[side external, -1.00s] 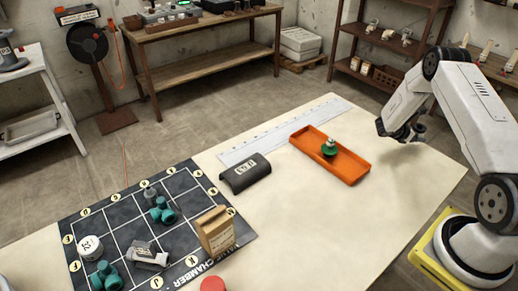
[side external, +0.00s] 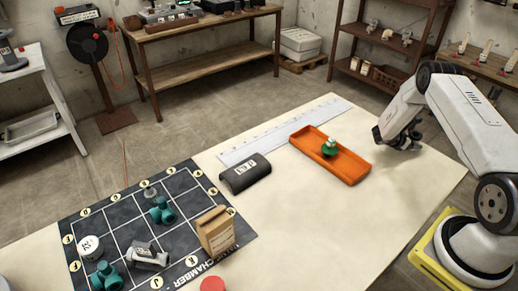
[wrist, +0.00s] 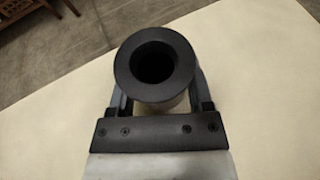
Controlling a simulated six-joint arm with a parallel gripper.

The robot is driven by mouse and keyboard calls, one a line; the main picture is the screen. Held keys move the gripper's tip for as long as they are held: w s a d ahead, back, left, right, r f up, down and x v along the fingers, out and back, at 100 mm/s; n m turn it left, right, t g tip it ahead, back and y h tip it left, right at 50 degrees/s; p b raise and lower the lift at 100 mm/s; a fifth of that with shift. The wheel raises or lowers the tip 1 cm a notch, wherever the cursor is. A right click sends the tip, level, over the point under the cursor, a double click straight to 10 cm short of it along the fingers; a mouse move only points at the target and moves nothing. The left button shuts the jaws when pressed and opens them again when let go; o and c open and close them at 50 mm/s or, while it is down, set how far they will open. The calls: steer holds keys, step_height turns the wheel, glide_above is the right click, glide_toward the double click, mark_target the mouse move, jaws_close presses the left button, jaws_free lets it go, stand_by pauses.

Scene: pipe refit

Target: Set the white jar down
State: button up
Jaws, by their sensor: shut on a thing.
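My gripper (side external: 404,142) is at the right side of the pale table, past the orange tray. In the wrist view its fingers (wrist: 160,95) are shut around a round thing with a thick black rim (wrist: 155,65) and a dark hollow in the middle. Its side below the rim looks paler and is mostly hidden. I cannot tell whether it touches the table. A white round jar-like thing with dark marks (side external: 89,247) stands on the left of the dark gridded mat (side external: 120,233), far from my gripper.
The orange tray (side external: 350,172) holds a green-based part (side external: 329,149). A black curved piece (side external: 245,172) lies left of it, near a long pale ruler strip (side external: 250,143). The mat bears teal pipe fittings (side external: 161,211), a grey fitting (side external: 148,256) and a brown box (side external: 215,231). The table's front right is clear.

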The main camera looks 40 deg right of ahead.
steer(key=o, duration=1.3)
steer(key=shift+r, duration=0.1)
steer(key=shift+w+a+r, duration=0.1)
steer(key=shift+a, duration=0.05)
steer(key=v, duration=1.1)
steer(key=shift+w+a+r, duration=0.1)
steer(key=shift+w+a, duration=0.05)
steer(key=shift+a, duration=0.15)
